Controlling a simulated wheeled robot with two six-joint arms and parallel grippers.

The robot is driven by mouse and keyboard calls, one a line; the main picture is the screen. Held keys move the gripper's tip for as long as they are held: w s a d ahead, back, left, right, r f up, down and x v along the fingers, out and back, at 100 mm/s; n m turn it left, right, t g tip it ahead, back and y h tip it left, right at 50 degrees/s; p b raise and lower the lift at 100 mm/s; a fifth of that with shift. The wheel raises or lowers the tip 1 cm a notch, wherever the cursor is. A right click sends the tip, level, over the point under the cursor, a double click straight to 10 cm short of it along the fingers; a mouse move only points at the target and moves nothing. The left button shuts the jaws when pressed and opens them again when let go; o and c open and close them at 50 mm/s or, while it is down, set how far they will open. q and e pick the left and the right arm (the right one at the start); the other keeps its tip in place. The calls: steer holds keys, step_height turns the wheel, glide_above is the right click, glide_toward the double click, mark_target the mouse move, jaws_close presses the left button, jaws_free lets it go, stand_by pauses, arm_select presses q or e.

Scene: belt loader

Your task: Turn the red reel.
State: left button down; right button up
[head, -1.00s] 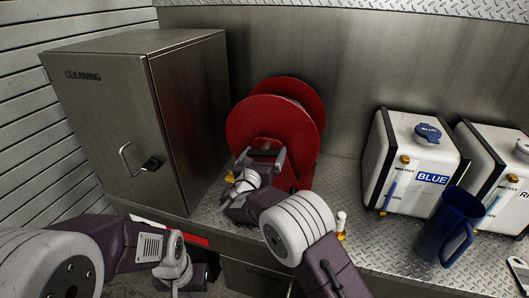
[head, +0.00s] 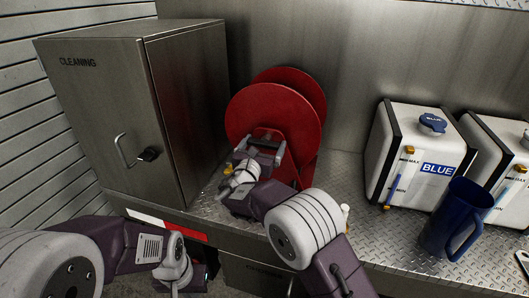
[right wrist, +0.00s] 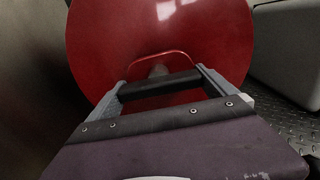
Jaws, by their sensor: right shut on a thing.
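The red reel (head: 285,115) stands on the metal counter against the back wall, with two round red flanges. Its front flange fills the upper part of the right wrist view (right wrist: 160,30). My right gripper (head: 264,148) is at the lower front of this flange.
A steel cabinet (head: 100,110) marked CLEANING stands close on the reel's left. To the right are a white tank (head: 415,155) marked BLUE, a second white tank (head: 492,150) and a blue jug (head: 458,222).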

steer(key=m+b, duration=0.5)
steer(key=b, duration=0.2)
steer(key=m+b, duration=0.6)
steer(key=b, duration=0.1)
steer(key=shift+a+f+b, duration=0.2)
steer(key=shift+b, duration=0.1)
steer(key=m+b, duration=0.2)
steer(key=m, duration=0.1)
steer(key=shift+r, duration=0.15)
steer(key=shift+r+m+b, duration=0.15)
steer(key=shift+m+b, duration=0.7)
steer(key=shift+m, duration=0.15)
steer(key=shift+m, duration=0.3)
steer(key=o, duration=1.7)
steer(key=shift+s+a+b, duration=0.15)
steer(key=shift+s+b, duration=0.1)
steer(key=shift+b, duration=0.05)
steer(key=b+v, duration=0.1)
steer(key=v, duration=0.7)
steer(key=shift+s+b, duration=0.25)
steer(key=shift+b, duration=0.1)
